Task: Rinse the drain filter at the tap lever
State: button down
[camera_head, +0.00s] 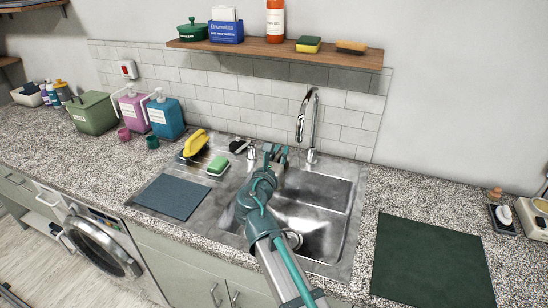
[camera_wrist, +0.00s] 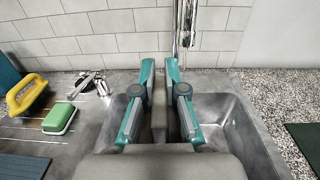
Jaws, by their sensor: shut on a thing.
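My gripper (camera_head: 276,152) is over the back of the steel sink (camera_head: 335,228), left of the tall chrome tap (camera_head: 312,120). In the wrist view my gripper (camera_wrist: 159,72) has its two teal fingers side by side, with a narrow grey-brown strip between them. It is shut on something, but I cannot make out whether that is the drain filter. A small chrome lever (camera_wrist: 84,84) stands on the sink deck to the left of my fingers, apart from them. A round fitting (camera_head: 293,240) shows in the basin, partly hidden by my arm.
A green sponge (camera_head: 218,165) and a yellow-handled brush (camera_head: 195,143) lie on the steel drainboard, near a dark mat (camera_head: 172,196). A dark green mat (camera_head: 425,260) lies right of the sink. A wooden shelf (camera_head: 280,48) with several items hangs above. The right counter beside the sink is mostly clear.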

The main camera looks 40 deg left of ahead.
jog(key=w+f, duration=0.1)
jog(key=w, duration=0.7)
jog(key=shift+w+d+f+b, duration=0.25)
jog(key=shift+f+b, duration=0.1)
jog(key=shift+b, duration=0.1)
jog(key=shift+w, duration=0.1)
